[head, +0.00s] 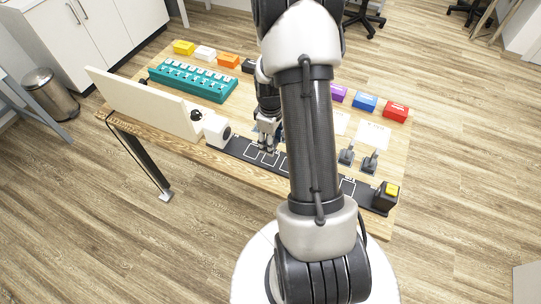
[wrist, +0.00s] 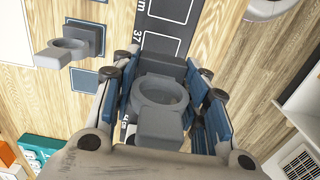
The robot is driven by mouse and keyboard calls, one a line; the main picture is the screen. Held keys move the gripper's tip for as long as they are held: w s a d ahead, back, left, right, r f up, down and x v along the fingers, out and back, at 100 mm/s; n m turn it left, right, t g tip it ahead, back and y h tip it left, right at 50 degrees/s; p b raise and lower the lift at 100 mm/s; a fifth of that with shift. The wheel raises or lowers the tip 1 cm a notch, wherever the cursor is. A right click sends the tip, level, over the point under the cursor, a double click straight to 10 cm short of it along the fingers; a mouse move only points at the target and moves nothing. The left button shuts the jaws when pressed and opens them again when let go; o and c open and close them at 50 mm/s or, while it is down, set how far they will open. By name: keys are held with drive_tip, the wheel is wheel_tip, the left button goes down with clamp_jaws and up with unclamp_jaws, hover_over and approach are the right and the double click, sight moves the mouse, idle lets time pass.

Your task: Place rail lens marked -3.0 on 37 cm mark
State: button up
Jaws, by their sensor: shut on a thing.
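A grey rail lens (wrist: 160,90) with a round ring sits between the blue finger pads of my gripper (wrist: 165,92) in the wrist view. My gripper is shut on it. No marking on this lens is readable. The black rail (wrist: 168,18) runs beneath, and the number 37 (wrist: 137,40) shows at its edge, just beyond the lens. I cannot tell whether the lens touches the rail. In the head view my gripper (head: 268,146) is over the left part of the rail (head: 237,147), and the held lens is not clear there.
Another grey lens (wrist: 70,50) stands left of the rail in the wrist view. Two grey lenses (head: 346,156) (head: 370,163) stand right of my arm. A teal rack (head: 195,80) stands behind.

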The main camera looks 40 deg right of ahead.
sight(270, 158)
drive_tip(key=shift+f+b, duration=0.9)
drive_tip(key=shift+f, duration=2.35)
drive_tip(key=shift+f, duration=0.2)
drive_tip(key=o, duration=1.1)
drive_tip(key=shift+r, duration=0.1)
